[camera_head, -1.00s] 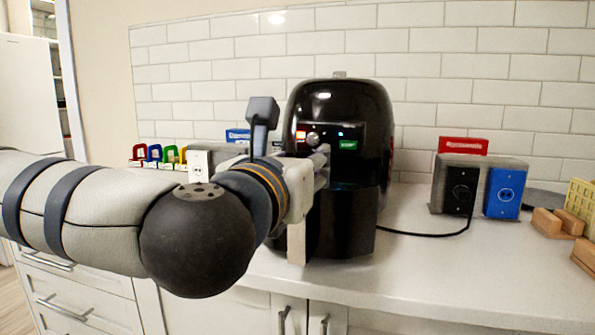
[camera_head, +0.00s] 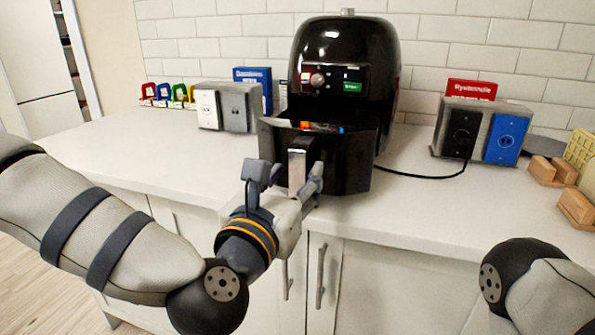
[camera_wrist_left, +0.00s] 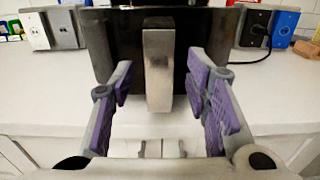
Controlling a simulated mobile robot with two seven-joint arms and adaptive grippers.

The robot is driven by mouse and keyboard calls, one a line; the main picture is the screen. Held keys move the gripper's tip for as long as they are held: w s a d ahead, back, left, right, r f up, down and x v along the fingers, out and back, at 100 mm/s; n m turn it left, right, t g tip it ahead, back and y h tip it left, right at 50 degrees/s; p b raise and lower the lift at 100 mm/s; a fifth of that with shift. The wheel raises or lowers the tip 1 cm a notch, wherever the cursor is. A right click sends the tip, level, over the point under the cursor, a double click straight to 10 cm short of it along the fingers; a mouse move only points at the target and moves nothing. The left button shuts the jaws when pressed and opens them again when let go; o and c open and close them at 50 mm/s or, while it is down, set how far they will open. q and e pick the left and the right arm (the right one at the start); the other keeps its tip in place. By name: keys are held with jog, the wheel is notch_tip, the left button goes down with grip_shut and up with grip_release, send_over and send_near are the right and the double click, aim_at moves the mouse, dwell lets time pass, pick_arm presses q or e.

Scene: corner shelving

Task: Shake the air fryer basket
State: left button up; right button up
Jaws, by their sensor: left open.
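The black air fryer (camera_head: 345,50) stands on the white counter against the tiled wall. Its basket (camera_head: 345,170) juts forward from the lower body, with its dark upper rim showing. The upright metallic handle (camera_head: 300,158) is on the basket's front and also shows in the left wrist view (camera_wrist_left: 158,70). My left gripper (camera_head: 285,180) is open in front of the basket. In the wrist view its purple-padded fingers (camera_wrist_left: 165,85) are on either side of the handle, with visible gaps. My right arm shows at the lower right; its gripper is out of view.
A grey socket box (camera_head: 238,107) stands left of the fryer, and another with black and blue plates (camera_head: 482,133) stands right. A black cord (camera_head: 430,175) runs along the counter (camera_head: 440,205). Wooden blocks (camera_head: 552,170) lie at far right.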

aim_at(298, 172)
pick_arm(q)
jog(key=shift+x, duration=1.5)
jog(key=shift+c, duration=0.5)
grip_shut()
jog(key=x, duration=0.2)
jog(key=b+x, duration=0.1)
jog(key=x, duration=0.1)
jog(key=f+b+x, duration=0.1)
jog(key=x, duration=0.1)
jog(key=shift+w+a, duration=0.1)
jog(key=x, duration=0.4)
jog(key=shift+w+r+b, duration=0.1)
jog(key=shift+r+b, duration=0.2)
jog(key=shift+r, duration=0.05)
jog(key=shift+s+r, duration=0.15)
jog(key=shift+s, duration=0.1)
jog(key=shift+o, duration=0.5)
grip_release()
pick_arm(e)
jog(key=f, duration=0.2)
jog(key=s+f+g, duration=0.1)
jog(key=shift+s+d, duration=0.1)
jog(key=shift+d, duration=0.15)
